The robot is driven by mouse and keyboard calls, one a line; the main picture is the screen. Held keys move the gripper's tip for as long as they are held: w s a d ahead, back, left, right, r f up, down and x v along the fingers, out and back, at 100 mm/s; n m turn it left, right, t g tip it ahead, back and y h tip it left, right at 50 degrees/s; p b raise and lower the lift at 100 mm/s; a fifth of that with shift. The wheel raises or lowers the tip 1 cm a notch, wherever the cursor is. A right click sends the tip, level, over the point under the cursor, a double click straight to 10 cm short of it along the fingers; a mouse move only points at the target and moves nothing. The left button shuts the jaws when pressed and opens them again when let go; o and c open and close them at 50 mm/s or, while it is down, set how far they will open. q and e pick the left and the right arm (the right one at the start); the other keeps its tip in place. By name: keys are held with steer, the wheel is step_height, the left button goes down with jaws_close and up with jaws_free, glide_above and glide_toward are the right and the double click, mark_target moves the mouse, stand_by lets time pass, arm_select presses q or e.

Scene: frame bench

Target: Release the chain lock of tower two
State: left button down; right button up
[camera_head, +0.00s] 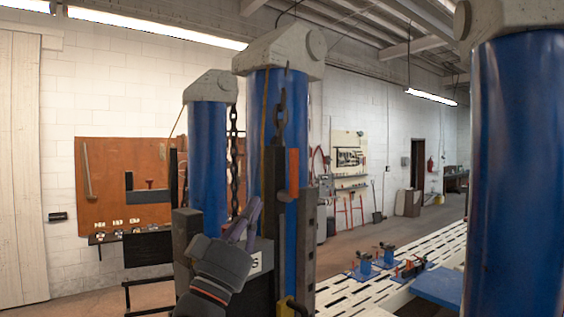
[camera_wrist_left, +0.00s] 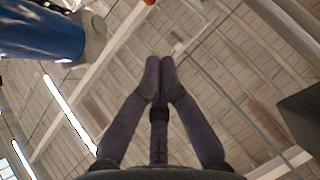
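The middle blue tower (camera_head: 263,110) has a grey cap, a dark chain (camera_head: 281,112) and a black upright post (camera_head: 273,185) on its front. An orange-red bar (camera_head: 293,172) stands by that post. No number shows on the towers, so I cannot tell which is tower two. My left gripper (camera_head: 253,208) points upward, left of and below the orange-red bar. In the left wrist view its fingertips (camera_wrist_left: 160,62) meet with nothing seen between them. An orange bit (camera_wrist_left: 150,2) shows at the top edge there. My right gripper is not in view.
Blue towers stand at left (camera_head: 207,150) and close at right (camera_head: 515,170). Dark posts and a block flank my left gripper. A white slotted bench (camera_head: 350,295) with small blue clamps (camera_head: 365,265) lies at right. An orange-brown tool board (camera_head: 110,180) hangs on the back wall.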

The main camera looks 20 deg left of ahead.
mark_target(290, 156)
arm_select(q)
steer(key=p+x, duration=0.1)
steer(key=x, duration=0.3)
steer(key=w+f+p+x, duration=0.1)
steer(key=p+x, duration=0.1)
steer(key=x, duration=0.2)
steer(key=p+x, duration=0.2)
steer(key=x, duration=0.2)
steer(key=shift+w+d+f, duration=0.2)
steer(key=shift+f, duration=0.1)
steer(key=shift+w, duration=0.35)
steer(key=shift+d, duration=0.1)
steer(key=shift+w+r+p, duration=0.1)
steer(key=shift+w+p, duration=0.05)
steer(key=shift+p, duration=0.25)
